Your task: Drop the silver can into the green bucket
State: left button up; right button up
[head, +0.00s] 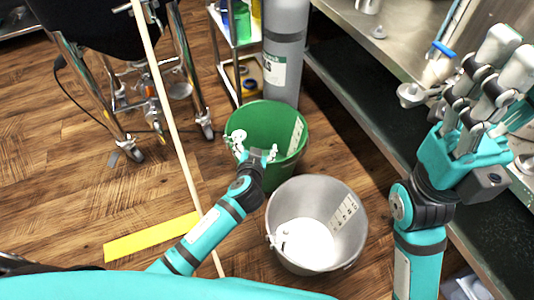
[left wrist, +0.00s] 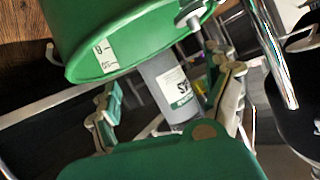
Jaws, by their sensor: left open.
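The green bucket (head: 262,118) stands on the wooden floor in the middle of the head view. It also fills the upper left of the left wrist view (left wrist: 130,60). My left gripper (head: 254,147) is open at the near side of the bucket, with its fingers at rim height in the picture. In the left wrist view the fingers (left wrist: 170,100) are spread, with no can seen between them. I cannot make out a silver can for certain; the bucket's floor is hidden. My right gripper (head: 487,75) is raised over the counter side, its opening unclear.
A grey metal bucket (head: 348,252) stands just in front of the green one. A grey gas cylinder (head: 284,45) is behind it. A metal counter (head: 400,30) runs along the right, with a cut-off silver vessel (head: 368,5).

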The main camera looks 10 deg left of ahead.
pick_arm(q)
jog(key=v, duration=0.5)
dwell(0.3)
